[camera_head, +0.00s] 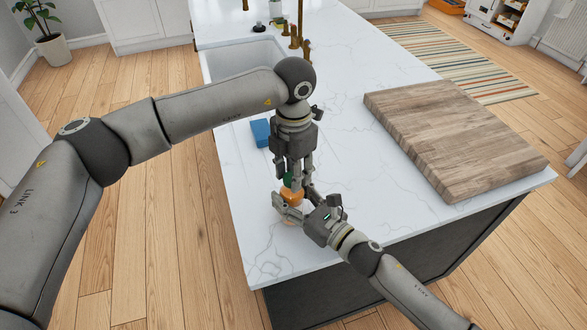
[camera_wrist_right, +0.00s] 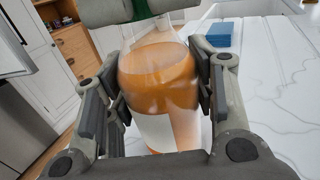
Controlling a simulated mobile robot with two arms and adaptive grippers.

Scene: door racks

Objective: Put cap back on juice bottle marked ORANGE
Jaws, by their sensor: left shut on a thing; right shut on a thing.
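The juice bottle (camera_head: 291,194) stands upright on the counter near its front edge. In the right wrist view the bottle (camera_wrist_right: 158,85) is clear with orange juice and a white label; no word on it is readable. My right gripper (camera_head: 293,203) is shut around its body, a finger on each side. My left gripper (camera_head: 290,177) points down from above, shut on the green cap (camera_head: 288,180) at the bottle's top. The cap (camera_wrist_right: 140,9) also shows at the top of the right wrist view. The fingers hide the neck, so I cannot tell whether the cap touches it.
A blue block (camera_head: 260,133) lies left of my left gripper. A thick wooden cutting board (camera_head: 455,135) lies on the right of the white counter (camera_head: 345,110). The sink (camera_head: 240,60) and brass taps (camera_head: 295,38) are behind.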

